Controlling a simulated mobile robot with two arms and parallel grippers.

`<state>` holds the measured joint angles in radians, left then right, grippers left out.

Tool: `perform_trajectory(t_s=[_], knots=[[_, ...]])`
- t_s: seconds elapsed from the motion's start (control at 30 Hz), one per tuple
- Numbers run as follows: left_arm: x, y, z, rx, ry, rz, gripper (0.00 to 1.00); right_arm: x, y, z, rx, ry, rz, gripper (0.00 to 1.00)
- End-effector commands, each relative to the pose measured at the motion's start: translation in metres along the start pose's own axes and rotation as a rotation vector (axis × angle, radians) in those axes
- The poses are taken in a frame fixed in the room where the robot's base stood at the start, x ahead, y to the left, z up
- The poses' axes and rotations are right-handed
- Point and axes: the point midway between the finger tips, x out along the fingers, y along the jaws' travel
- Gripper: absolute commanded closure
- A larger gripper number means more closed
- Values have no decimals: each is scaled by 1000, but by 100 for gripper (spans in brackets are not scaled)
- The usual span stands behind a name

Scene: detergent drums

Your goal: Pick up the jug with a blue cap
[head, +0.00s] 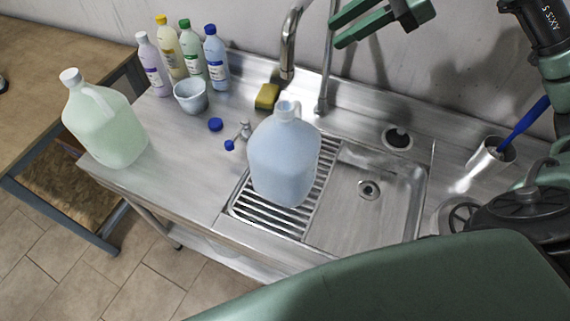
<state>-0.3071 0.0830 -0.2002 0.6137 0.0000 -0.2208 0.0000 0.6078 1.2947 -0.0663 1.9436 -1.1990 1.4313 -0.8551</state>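A large pale-blue translucent jug (284,158) stands on the slatted drainer of the sink unit. Its top looks pale, and I cannot make out a blue cap on it. A pale-green jug (106,128) with a white cap stands at the left end of the counter. A loose blue cap (215,124) lies on the counter between the jugs. A slim blue bottle (216,62) with a blue cap stands at the back. My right gripper (337,33) is high near the wall, above and right of the pale-blue jug, open and empty. My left gripper is not in view.
Several slim bottles (152,66) and a small bowl (190,96) stand back left. A yellow sponge (267,97) and the tall faucet (289,45) are behind the pale-blue jug. The sink basin (350,215) is empty. A metal cup (490,158) holds a blue-handled brush at right.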

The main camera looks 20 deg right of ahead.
Motion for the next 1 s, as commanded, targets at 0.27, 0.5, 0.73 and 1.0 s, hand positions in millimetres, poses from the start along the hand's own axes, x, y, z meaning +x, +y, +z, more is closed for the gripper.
perform_trajectory(t_s=[0.27,0.5,0.73,1.0], knots=[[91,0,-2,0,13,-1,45,62,27,-62,0,0,0,74],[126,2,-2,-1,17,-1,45,86,37,-86,0,0,-1,74],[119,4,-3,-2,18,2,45,101,36,-83,1,-3,3,74],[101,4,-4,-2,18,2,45,135,35,-84,3,-3,5,74]])
